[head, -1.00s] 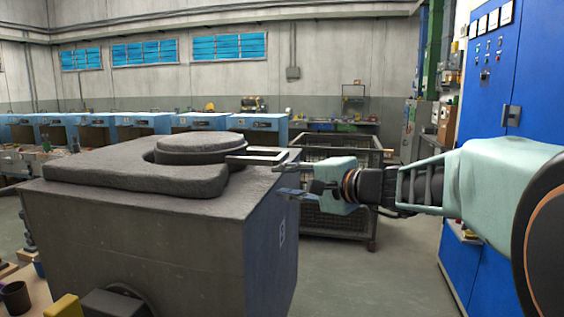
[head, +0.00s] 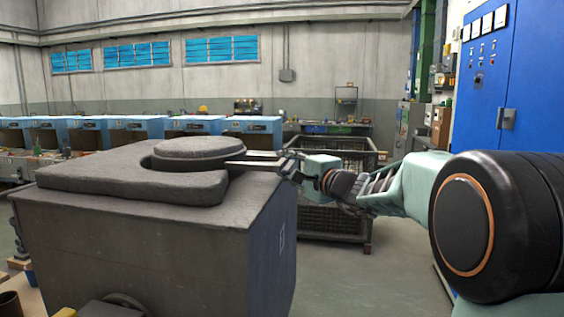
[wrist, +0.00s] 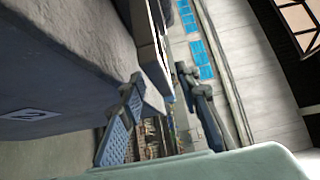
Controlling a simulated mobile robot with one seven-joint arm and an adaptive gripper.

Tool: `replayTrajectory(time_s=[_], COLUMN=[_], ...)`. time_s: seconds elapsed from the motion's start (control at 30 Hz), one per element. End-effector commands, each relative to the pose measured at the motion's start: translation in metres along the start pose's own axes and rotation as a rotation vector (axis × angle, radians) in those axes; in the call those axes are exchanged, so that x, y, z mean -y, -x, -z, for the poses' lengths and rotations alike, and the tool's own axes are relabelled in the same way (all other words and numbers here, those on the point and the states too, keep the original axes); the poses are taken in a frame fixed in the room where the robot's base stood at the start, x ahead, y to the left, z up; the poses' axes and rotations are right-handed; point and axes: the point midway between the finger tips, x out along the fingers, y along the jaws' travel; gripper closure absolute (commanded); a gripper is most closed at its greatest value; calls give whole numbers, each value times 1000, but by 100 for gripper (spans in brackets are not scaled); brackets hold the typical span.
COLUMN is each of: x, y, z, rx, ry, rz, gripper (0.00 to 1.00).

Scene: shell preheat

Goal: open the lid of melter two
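Melter two (head: 150,250) is a grey block with a mark on its right side, which reads like a 2 in the wrist view (wrist: 33,114). Its round dark lid (head: 192,146) lies flat in the thick collar on top. A bar handle (head: 252,159) sticks out from the lid to the right and shows in the wrist view (wrist: 150,45). My gripper (head: 284,163) is at the handle's outer end, level with it. In the wrist view its two fingers are spread apart (wrist: 165,112), with the handle's end near the gap between them. Contact cannot be told.
A wire mesh crate (head: 340,200) stands behind my gripper. A blue cabinet (head: 485,100) stands at the right. A row of blue machines (head: 130,130) lines the back left. The floor right of the melter is clear.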

Motion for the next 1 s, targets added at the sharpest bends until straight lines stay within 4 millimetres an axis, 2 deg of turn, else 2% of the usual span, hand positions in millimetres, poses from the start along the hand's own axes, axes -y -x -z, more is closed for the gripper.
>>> replayTrajectory(time_s=[0.2,0.5,0.77,1.0], x=[0,0,0,0], y=[-17,-18,-18,-18], z=[0,0,0,0], rx=[0,0,0,0], ry=[1,0,0,1], rz=[0,0,0,0], gripper=[70,70,98,100])
